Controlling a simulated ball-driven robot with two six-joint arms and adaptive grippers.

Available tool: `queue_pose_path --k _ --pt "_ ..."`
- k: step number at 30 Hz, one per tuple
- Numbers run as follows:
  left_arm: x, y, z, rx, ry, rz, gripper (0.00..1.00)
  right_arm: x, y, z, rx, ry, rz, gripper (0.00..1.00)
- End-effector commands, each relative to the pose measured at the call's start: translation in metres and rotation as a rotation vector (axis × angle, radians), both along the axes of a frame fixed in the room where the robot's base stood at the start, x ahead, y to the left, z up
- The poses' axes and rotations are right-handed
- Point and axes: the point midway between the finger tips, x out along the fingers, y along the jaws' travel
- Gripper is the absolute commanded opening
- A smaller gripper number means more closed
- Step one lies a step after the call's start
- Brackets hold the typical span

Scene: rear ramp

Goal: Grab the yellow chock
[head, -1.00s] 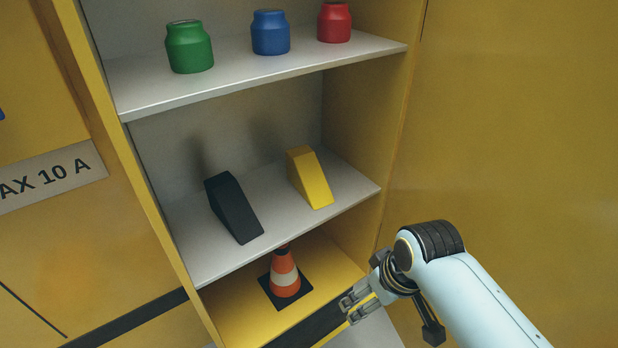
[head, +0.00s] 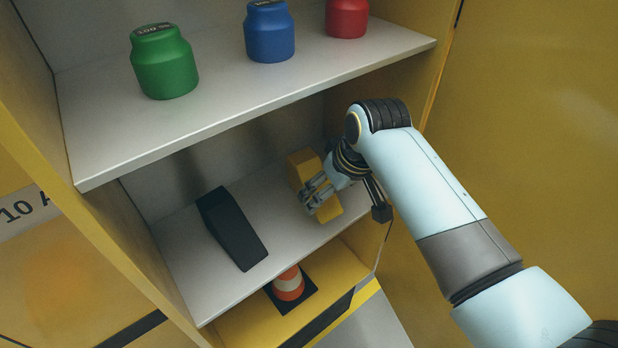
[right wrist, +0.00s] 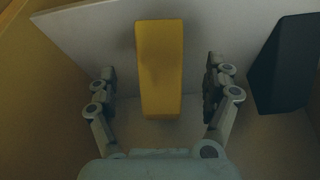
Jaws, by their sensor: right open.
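The yellow chock (head: 328,210) stands on the middle shelf at its right side, partly hidden behind my right gripper (head: 318,192) in the head view. In the right wrist view the yellow chock (right wrist: 161,70) lies between the two fingers of my right gripper (right wrist: 163,88). The fingers are spread, with a gap on each side of the chock, so the gripper is open. My left gripper is in none of these views.
A black chock (head: 231,228) stands left of the yellow one on the middle shelf (head: 185,258). Green (head: 163,65), blue (head: 269,35) and red (head: 346,16) jars stand on the upper shelf (head: 120,130). An orange and white cone (head: 289,284) stands below. The cabinet's right wall is close to my arm.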

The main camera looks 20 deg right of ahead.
Motion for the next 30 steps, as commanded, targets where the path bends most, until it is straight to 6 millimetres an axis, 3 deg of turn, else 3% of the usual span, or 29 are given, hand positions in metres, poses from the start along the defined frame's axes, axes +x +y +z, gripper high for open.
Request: queue_pose_path --k 5,8,15,19,28,30 --pt "-0.006 0.000 -0.003 0.000 0.008 0.001 0.40 0.021 0.005 -0.001 0.001 0.000 -0.001 0.85" --pt "0.003 0.000 -0.003 0.000 -0.004 0.000 0.40 0.028 0.007 0.000 0.001 -0.001 -0.001 0.85" --pt "0.023 0.000 -0.009 -0.001 -0.035 -0.002 0.40 0.065 0.017 -0.005 -0.001 0.002 0.001 0.85" --pt "0.021 0.000 -0.015 -0.001 -0.031 -0.001 0.40 0.069 0.018 -0.024 -0.001 0.003 0.000 0.85" --pt "0.008 0.000 -0.015 0.000 -0.013 -0.001 0.40 0.072 0.018 -0.028 0.000 -0.001 -0.001 0.85" --pt "0.008 0.000 -0.015 0.000 -0.012 -0.001 0.40 0.072 0.018 -0.028 -0.001 0.000 -0.001 0.77"
